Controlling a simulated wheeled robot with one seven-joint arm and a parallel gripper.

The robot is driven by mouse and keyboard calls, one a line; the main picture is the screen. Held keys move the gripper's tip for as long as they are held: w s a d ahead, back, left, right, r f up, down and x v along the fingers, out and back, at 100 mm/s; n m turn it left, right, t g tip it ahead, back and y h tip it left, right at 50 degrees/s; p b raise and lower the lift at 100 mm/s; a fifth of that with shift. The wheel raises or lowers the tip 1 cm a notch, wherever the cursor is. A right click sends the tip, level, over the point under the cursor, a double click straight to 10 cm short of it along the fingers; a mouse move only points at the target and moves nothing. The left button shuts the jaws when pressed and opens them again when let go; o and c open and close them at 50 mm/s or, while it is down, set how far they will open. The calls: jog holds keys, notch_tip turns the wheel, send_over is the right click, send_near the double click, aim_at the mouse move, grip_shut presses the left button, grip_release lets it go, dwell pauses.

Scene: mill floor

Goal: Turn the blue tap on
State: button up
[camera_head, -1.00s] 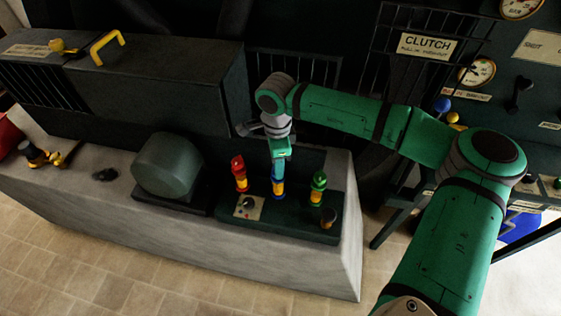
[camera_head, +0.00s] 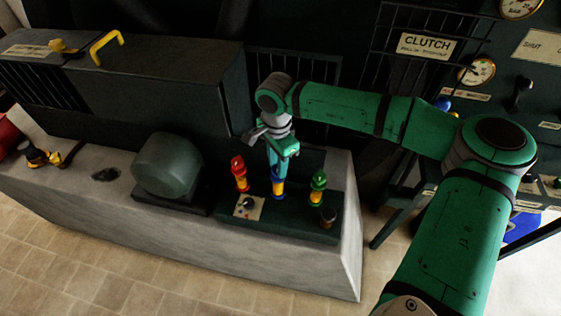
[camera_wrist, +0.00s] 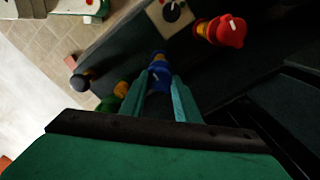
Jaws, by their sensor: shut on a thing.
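The blue tap (camera_head: 278,188) stands on the dark green tap panel (camera_head: 225,222), between the red tap (camera_head: 240,174) and the green tap (camera_head: 317,189). It has a yellow body, and its blue top shows in the wrist view (camera_wrist: 160,62) with a small pale mark. My gripper (camera_head: 277,172) reaches down onto this tap from above. In the wrist view its two teal fingers (camera_wrist: 161,84) lie on either side of the blue top, shut on it. The fingers hide part of the tap in the head view.
A rounded dark housing (camera_head: 168,165) stands left of the panel. The red and green taps are close on both sides.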

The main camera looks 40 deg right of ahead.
jog(key=shift+w+d+r, duration=0.1)
jog(key=shift+d, duration=0.1)
jog(key=o, duration=1)
jog(key=shift+o, duration=0.2)
jog(key=shift+a, duration=0.1)
notch_tip(320, 180, up, 11)
jog(key=shift+f, duration=0.2)
jog(key=shift+a, duration=0.1)
